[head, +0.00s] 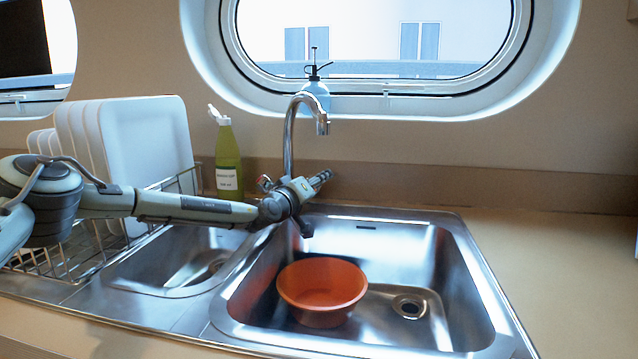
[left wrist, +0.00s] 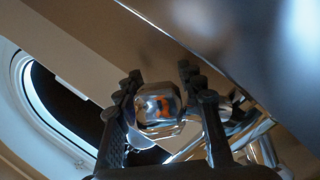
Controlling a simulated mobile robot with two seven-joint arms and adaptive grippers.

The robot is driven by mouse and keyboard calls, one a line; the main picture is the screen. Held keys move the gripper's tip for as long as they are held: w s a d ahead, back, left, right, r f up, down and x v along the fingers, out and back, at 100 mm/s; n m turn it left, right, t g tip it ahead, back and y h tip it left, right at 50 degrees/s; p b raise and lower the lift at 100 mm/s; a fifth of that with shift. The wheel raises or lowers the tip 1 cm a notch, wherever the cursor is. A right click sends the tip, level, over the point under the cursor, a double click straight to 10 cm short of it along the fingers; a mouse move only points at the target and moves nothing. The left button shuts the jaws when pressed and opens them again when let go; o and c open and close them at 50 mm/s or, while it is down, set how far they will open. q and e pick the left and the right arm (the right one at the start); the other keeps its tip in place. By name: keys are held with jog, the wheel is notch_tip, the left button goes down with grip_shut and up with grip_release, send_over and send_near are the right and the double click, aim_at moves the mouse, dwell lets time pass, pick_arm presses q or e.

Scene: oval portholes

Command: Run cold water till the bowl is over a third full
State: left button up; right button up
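An orange bowl (head: 322,285) sits upright in the large sink basin (head: 440,255); I see no water in it. The chrome faucet (head: 289,140) stands behind the basin, its spout (head: 322,125) to the right. No stream shows. A red-marked tap knob (head: 265,183) is on the faucet's left. My left gripper (head: 302,205) is at the faucet's base, partly covering it. In the left wrist view my left gripper (left wrist: 158,85) has its two fingers apart, either side of a shiny chrome knob (left wrist: 158,110). A gap shows at the right finger. My right gripper is out of view.
A dish rack with white plates (head: 145,145) stands left, beside a small basin (head: 185,265). A green bottle (head: 228,160) stands behind my left arm. A spray bottle (head: 316,88) is at the porthole. The right counter (head: 560,255) is clear. The drain (head: 409,306) is uncovered.

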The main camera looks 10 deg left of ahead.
pick_arm(q)
grip_shut()
jog(key=shift+w+r+n+t+y, duration=0.1)
jog(key=shift+r+n+t+y, duration=0.05)
jog(key=shift+n+t+y, duration=0.3)
jog(key=shift+a, duration=0.1)
grip_release()
